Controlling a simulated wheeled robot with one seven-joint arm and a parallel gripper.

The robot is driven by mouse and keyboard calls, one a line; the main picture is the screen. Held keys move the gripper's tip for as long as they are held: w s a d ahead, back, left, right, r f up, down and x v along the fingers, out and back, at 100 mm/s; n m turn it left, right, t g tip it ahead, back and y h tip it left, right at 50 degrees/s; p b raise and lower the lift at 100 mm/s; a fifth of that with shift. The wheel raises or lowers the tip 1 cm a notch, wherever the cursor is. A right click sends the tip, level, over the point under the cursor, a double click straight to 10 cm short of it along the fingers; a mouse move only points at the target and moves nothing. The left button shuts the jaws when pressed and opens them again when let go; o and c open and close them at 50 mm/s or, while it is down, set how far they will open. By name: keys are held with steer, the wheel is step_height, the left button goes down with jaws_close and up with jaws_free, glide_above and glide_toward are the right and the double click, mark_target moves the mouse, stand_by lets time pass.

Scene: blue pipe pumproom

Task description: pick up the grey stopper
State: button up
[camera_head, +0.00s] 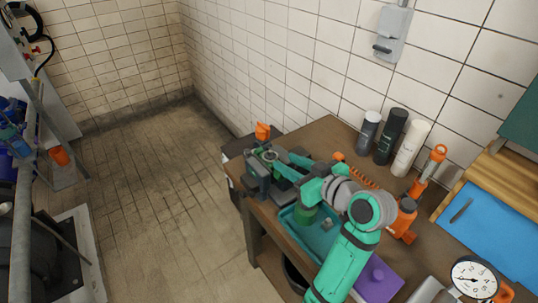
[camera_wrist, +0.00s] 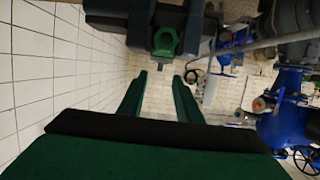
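A small grey piece (camera_head: 326,224) lies in the teal tray (camera_head: 328,246) in the head view. It may be the grey stopper, but it is too small to be sure. My gripper (camera_wrist: 161,76) shows two green fingers in the wrist view, spread apart with nothing between them. In the head view my arm reaches over the bench, and its end is near a dark grey fixture (camera_head: 262,184) at the bench's far left end. My arm hides part of the tray. No grey stopper can be made out between or beside the fingers in the wrist view.
Several bottles (camera_head: 390,133) stand along the wall. Orange tools (camera_head: 428,170), a purple block (camera_head: 378,281), a pressure gauge (camera_head: 474,278) and a blue mat (camera_head: 488,228) crowd the bench. A dark block with a green hexagonal part (camera_wrist: 166,41) fills the top of the wrist view.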

mark_target(271, 152)
steer(key=shift+r+x, duration=0.15)
steer(key=shift+x, duration=1.4)
steer(key=shift+r+x, duration=0.15)
steer(key=shift+x, duration=1.4)
steer(key=shift+w, duration=0.1)
steer(key=shift+c, duration=0.7)
jaws_close()
